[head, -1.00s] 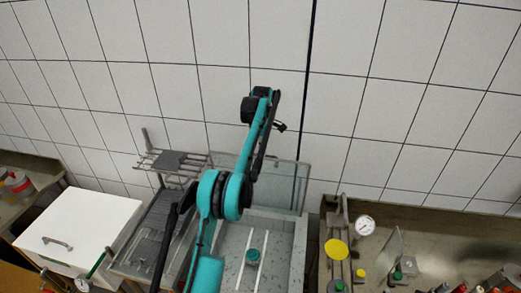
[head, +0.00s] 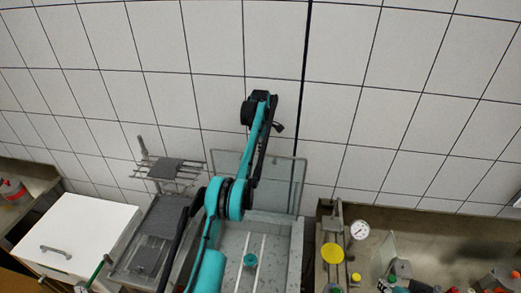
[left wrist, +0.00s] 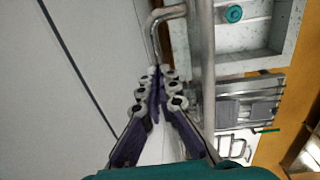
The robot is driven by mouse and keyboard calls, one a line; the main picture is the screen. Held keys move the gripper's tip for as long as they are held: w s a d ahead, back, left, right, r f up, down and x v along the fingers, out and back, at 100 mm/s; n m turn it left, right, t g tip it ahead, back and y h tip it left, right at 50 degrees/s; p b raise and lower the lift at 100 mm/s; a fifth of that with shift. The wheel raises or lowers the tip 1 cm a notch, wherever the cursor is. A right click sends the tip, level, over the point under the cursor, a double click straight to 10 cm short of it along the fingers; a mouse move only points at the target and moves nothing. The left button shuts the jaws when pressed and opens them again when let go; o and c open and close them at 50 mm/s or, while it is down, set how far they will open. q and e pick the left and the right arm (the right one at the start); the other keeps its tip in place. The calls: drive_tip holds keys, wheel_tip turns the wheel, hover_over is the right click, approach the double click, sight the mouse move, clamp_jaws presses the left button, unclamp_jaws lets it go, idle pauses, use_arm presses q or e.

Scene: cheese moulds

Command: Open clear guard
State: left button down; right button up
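The clear guard (head: 284,180) is a see-through framed panel. It stands upright at the back of the grey speckled basin (head: 222,262) in the head view. My left arm reaches up in front of it, and my left gripper (head: 278,127) is small and dark above the panel's top edge. In the left wrist view my left gripper (left wrist: 158,76) has its fingertips together around the end of a bent metal handle (left wrist: 152,30). The handle stands off a long metal bar (left wrist: 206,60) at the guard's edge. My right gripper is not in view.
A green-topped knob (head: 250,260) sits between rails in the basin. A metal rack (head: 165,172) and a white cabinet (head: 75,235) stand to the left. A bench with a dial gauge (head: 359,230) and a yellow disc (head: 332,253) is to the right. The tiled wall is close behind.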

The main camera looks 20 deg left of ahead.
use_arm(q)
drive_tip(key=c, duration=1.6)
unclamp_jaws()
drive_tip(key=shift+w+d+f, duration=0.1)
drive_tip(key=shift+d+f, duration=0.1)
drive_tip(key=shift+f, duration=0.85)
drive_tip(key=shift+w+a+f, duration=0.2)
drive_tip(key=shift+w+f, duration=0.15)
drive_tip(key=shift+w, duration=0.2)
drive_tip(key=shift+w+a+f, duration=0.15)
drive_tip(key=shift+w+f, duration=0.15)
drive_tip(key=shift+w, duration=0.25)
drive_tip(key=shift+s+r, duration=0.15)
drive_tip(key=shift+r, duration=0.15)
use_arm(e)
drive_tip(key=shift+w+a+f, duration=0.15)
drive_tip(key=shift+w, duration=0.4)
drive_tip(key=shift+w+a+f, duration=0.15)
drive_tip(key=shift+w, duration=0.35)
use_arm(q)
drive_tip(key=shift+s+r, duration=0.1)
drive_tip(key=shift+r, duration=0.05)
